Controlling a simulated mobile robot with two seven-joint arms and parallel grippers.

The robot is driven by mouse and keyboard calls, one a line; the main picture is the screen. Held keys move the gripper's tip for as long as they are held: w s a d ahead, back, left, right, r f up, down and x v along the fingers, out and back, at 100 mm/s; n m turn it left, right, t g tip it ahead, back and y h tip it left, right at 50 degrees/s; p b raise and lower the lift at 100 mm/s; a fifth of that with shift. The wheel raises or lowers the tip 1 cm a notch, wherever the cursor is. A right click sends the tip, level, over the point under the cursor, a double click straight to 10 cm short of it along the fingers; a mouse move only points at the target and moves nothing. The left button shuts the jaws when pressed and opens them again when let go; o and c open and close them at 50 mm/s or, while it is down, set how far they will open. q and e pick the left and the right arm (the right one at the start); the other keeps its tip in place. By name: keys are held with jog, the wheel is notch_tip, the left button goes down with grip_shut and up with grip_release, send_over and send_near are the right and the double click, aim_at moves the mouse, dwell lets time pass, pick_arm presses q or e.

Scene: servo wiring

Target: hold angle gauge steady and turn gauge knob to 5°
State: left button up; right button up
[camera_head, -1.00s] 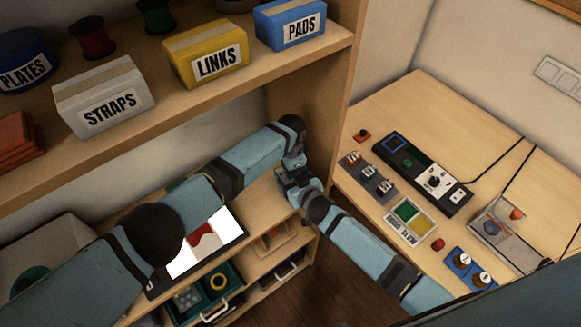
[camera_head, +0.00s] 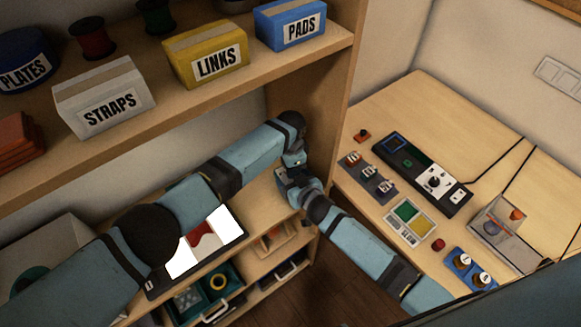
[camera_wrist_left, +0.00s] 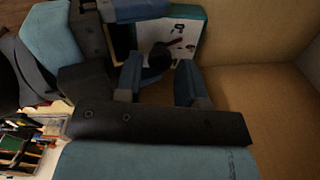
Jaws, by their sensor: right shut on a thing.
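The angle gauge (camera_wrist_left: 186,36), a white face with dark marks and a teal edge, shows at the top of the left wrist view. A dark round knob (camera_wrist_left: 159,56) with a dark reddish pointer stands on it. My left gripper (camera_wrist_left: 160,72) is open, its two blue fingers apart on either side of the knob; I cannot tell whether they touch it. My right gripper (camera_head: 291,179) is shut on the gauge near the shelf unit's right side. In the head view the gauge is mostly hidden by my grippers. The angle reading is too small to read.
The upper shelf holds the STRAPS box (camera_head: 104,97), LINKS box (camera_head: 206,52) and PADS box (camera_head: 290,25). A bright screen (camera_head: 181,262) and bins (camera_head: 204,296) lie below my left arm. The desk (camera_head: 412,92) at right carries a control panel (camera_head: 436,181) and small parts.

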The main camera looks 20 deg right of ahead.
pick_arm(q)
notch_tip(320, 180, up, 11)
jog(key=shift+f, duration=0.15)
dwell(0.4)
notch_tip(320, 180, down, 12)
jog(key=n, duration=0.7)
jog(key=shift+a+f, duration=0.1)
jog(key=shift+f, duration=0.1)
jog(key=c, duration=0.7)
